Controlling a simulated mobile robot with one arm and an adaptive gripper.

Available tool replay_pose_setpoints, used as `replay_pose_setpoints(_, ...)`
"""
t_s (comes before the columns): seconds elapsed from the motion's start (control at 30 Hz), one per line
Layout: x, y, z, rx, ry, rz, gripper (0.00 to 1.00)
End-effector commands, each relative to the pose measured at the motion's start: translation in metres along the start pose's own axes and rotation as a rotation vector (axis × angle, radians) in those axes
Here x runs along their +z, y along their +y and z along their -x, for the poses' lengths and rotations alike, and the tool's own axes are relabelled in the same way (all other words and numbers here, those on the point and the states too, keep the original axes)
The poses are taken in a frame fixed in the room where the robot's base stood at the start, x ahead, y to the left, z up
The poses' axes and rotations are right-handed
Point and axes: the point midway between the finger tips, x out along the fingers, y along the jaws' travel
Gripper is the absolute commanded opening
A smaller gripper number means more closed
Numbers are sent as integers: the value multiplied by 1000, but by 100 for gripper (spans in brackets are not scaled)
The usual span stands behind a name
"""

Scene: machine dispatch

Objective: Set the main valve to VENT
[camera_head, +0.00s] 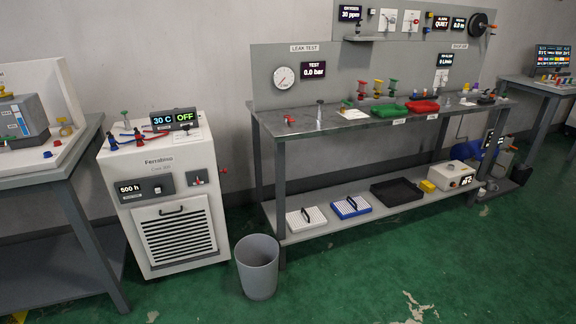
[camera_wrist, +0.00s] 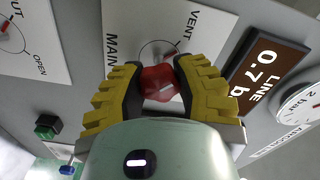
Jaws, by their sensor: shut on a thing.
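A dial line and a small red tip show on the plate just beyond the knob, near the word VENT. The fingers and wrist hide part of the plate, so I cannot tell the exact setting. My gripper does not show in the head view.
In the wrist view, a LINE display (camera_wrist: 266,75) reading 0.7 and a round gauge (camera_wrist: 302,108) are close on the right. A second valve plate (camera_wrist: 40,40) marked OPEN and a green button (camera_wrist: 46,126) are on the left. The head view shows a workbench (camera_head: 340,124) and grey bin (camera_head: 257,268).

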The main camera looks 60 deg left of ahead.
Motion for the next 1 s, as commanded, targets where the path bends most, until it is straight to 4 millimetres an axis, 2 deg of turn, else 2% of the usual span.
replay_pose_setpoints(0.03,1,5,0,0,4,37,0)
replay_pose_setpoints(0.4,-1,1,0,0,5,193,0)
replay_pose_setpoints(0.97,-2,-2,1,-1,6,220,0)
replay_pose_setpoints(1.0,-2,-2,1,-1,6,219,36)
